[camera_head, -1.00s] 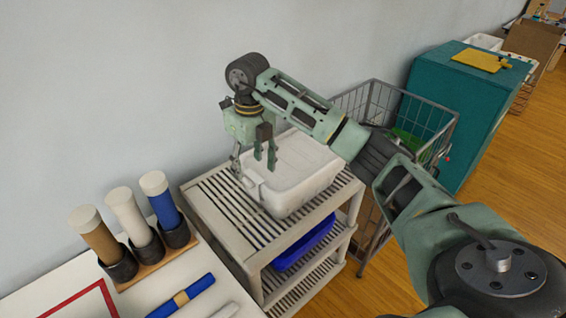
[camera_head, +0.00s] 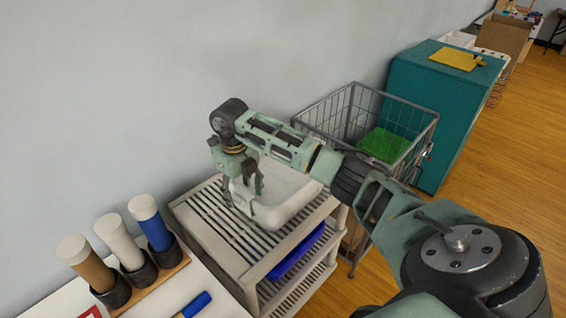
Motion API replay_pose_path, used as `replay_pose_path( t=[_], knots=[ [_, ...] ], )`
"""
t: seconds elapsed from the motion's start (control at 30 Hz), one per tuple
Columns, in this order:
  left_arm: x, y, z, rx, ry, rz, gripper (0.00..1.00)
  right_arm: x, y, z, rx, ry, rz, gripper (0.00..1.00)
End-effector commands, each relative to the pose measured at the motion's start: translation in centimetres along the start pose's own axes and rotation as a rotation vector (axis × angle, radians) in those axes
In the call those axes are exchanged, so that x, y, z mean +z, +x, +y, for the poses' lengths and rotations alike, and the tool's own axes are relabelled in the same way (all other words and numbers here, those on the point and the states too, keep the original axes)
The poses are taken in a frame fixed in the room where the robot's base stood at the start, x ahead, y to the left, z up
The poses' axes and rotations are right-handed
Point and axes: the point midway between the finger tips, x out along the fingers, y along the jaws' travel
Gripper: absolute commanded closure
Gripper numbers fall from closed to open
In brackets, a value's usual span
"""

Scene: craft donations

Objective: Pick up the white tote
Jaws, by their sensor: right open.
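The white tote (camera_head: 280,203) sits on the top shelf of a slatted grey-white rack. My right arm crosses in front of it and hides much of its top. My right gripper (camera_head: 243,200) points down at the tote's left end, with its fingers apart. One finger overlaps the tote's near-left side in the picture. I cannot tell whether it touches. My left gripper is not in view.
The slatted rack (camera_head: 213,222) has a blue bin (camera_head: 297,252) on a lower shelf. A wire basket (camera_head: 330,117) holding something green stands behind, beside a teal cabinet (camera_head: 440,95). Upright rolls in a holder (camera_head: 150,280) stand at lower left.

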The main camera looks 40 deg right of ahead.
Motion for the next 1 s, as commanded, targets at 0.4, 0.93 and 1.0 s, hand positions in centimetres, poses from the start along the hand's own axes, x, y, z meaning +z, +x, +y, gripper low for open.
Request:
replay_pose_path(
  t=[0.4,0.93,1.0],
  knots=[
    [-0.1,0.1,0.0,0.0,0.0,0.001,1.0,0.0,0.0,0.0,0.0,0.0,0.0,0.67],
    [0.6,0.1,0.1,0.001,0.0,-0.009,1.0,0.0,-0.1,0.0,0.0,0.001,-0.001,1.0],
    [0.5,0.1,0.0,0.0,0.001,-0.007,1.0,0.0,-0.1,0.0,0.0,0.001,-0.001,1.0]
  ],
)
